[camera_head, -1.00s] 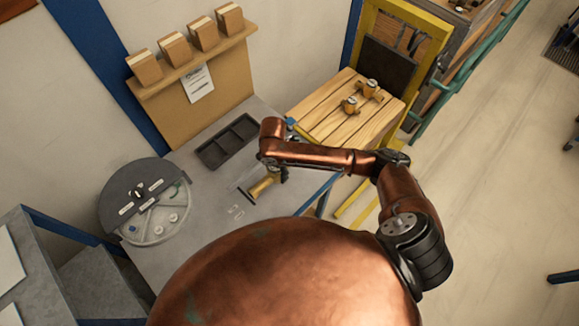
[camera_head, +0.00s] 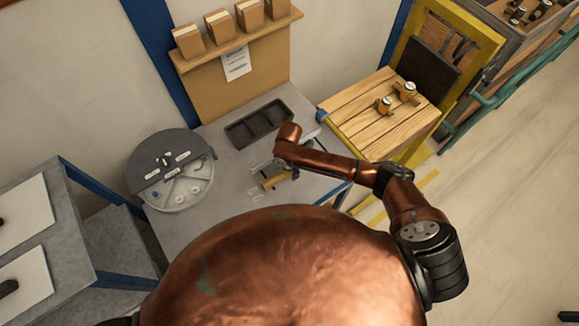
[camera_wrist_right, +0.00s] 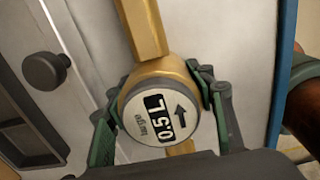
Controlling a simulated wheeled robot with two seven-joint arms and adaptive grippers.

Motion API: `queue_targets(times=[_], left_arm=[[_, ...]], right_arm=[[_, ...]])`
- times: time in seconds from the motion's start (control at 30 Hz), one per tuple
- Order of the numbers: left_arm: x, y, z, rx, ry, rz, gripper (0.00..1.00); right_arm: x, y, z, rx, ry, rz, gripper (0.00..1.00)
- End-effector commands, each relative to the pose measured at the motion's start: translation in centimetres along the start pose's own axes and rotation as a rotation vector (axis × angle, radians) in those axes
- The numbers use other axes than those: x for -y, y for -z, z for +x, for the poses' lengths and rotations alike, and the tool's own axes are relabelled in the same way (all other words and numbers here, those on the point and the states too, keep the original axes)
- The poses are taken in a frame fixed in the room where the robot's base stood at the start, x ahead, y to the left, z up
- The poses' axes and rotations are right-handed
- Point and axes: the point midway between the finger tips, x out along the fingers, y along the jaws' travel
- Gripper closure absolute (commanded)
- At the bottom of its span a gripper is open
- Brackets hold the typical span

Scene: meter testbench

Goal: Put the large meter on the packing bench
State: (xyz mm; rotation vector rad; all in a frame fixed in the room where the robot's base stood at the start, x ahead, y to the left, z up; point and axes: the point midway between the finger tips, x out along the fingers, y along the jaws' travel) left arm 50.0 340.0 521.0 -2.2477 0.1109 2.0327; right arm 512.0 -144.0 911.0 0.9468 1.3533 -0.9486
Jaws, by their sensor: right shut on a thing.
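The large meter (camera_wrist_right: 160,118) is a brass body with a round white dial marked "large" and a dark number window. In the right wrist view my right gripper (camera_wrist_right: 160,108) is shut on it, with green-black fingers on both sides of the round body. In the head view the brass meter (camera_head: 279,181) is low over or on the grey table, partly hidden by my right gripper (camera_head: 276,171); I cannot tell whether it touches. A bench with a slatted wooden top (camera_head: 365,112) and yellow frame stands to the right, with two small brass meters on it. My left gripper is out of view.
A dark compartment tray (camera_head: 258,124) and a round grey dial-like plate (camera_head: 170,172) sit on the grey table (camera_head: 222,195). A shelf (camera_head: 235,42) with several boxes is behind. The wooden top has free room at its front and left.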

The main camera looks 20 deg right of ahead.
Motion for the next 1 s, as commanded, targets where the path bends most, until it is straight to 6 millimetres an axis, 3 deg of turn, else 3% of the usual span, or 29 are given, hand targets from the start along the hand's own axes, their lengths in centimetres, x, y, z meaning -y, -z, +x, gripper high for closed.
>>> queue_targets(times=[0.27, 0.3, 0.5, 0.83, 1.0], left_arm=[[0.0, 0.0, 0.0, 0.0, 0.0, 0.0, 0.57], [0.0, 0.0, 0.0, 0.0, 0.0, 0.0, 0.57], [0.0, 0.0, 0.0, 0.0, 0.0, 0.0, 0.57], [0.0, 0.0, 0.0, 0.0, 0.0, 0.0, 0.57], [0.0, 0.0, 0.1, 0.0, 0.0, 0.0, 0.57]], right_arm=[[-0.2, 0.1, -0.1, -0.001, -0.005, -0.001, 1.0], [0.0, 0.1, 0.2, -0.001, 0.0, 0.0, 0.49], [0.0, 0.1, 0.1, -0.001, 0.0, 0.0, 0.35], [0.0, 0.1, 0.0, -0.001, 0.0, 0.0, 0.32], [-0.1, 0.1, -1.7, -0.002, -0.002, -0.001, 0.32]])
